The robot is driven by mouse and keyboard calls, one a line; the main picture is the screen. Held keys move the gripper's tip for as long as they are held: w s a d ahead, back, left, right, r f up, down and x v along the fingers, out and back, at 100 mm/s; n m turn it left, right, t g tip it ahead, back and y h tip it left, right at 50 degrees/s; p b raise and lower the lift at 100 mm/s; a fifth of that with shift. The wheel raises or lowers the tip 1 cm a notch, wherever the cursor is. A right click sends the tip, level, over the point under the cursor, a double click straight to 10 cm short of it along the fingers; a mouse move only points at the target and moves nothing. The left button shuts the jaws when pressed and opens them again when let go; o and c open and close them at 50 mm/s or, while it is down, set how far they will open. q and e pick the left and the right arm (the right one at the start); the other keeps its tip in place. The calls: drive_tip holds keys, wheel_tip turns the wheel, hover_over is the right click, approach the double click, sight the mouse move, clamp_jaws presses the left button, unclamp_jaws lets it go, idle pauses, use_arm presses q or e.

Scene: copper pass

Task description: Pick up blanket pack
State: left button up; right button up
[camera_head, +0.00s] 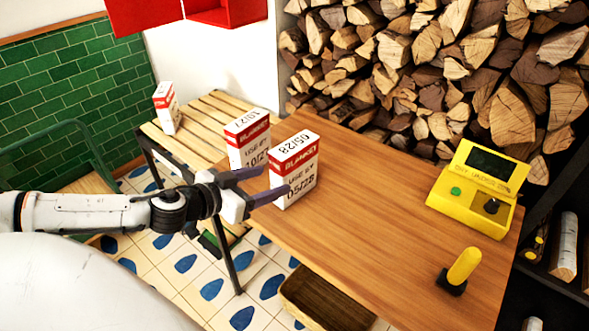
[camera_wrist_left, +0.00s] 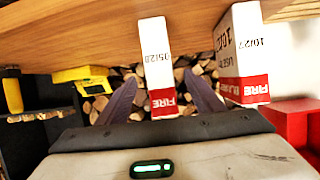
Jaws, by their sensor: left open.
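A white and red blanket pack (camera_head: 296,172) marked 05/28 stands upright on the wooden table near its left edge. A second blanket pack (camera_head: 247,142) marked 10/27 stands behind it, to the left. A third, smaller-looking pack (camera_head: 167,108) stands farther back on the slatted bench. My left gripper (camera_head: 262,186) is open, just left of the 05/28 pack. In the left wrist view, upside down, the 05/28 pack (camera_wrist_left: 156,62) shows between the two fingers, and the 10/27 pack (camera_wrist_left: 242,55) is to the right. Contact cannot be told. My right gripper is not in view.
The wooden table (camera_head: 385,210) is clear in the middle. A yellow box with a screen (camera_head: 476,188) and a yellow-handled lever (camera_head: 462,268) stand on its right. Stacked firewood (camera_head: 440,70) fills the back. A basket (camera_head: 322,300) sits below the table's front edge.

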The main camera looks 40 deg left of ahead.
sight(295, 172)
use_arm(q)
drive_tip(key=shift+w+r, duration=0.1)
drive_tip(key=shift+w, duration=0.2)
drive_tip(key=shift+x, duration=0.95)
drive_tip(key=shift+p+x, duration=0.7)
drive_tip(key=shift+x, duration=2.9)
drive_tip(key=shift+w+d+f, duration=0.2)
drive_tip(key=shift+w+f, duration=0.05)
drive_tip(key=shift+w, duration=0.05)
drive_tip(key=c, duration=1.3)
drive_tip(key=shift+r, duration=0.15)
clamp_jaws()
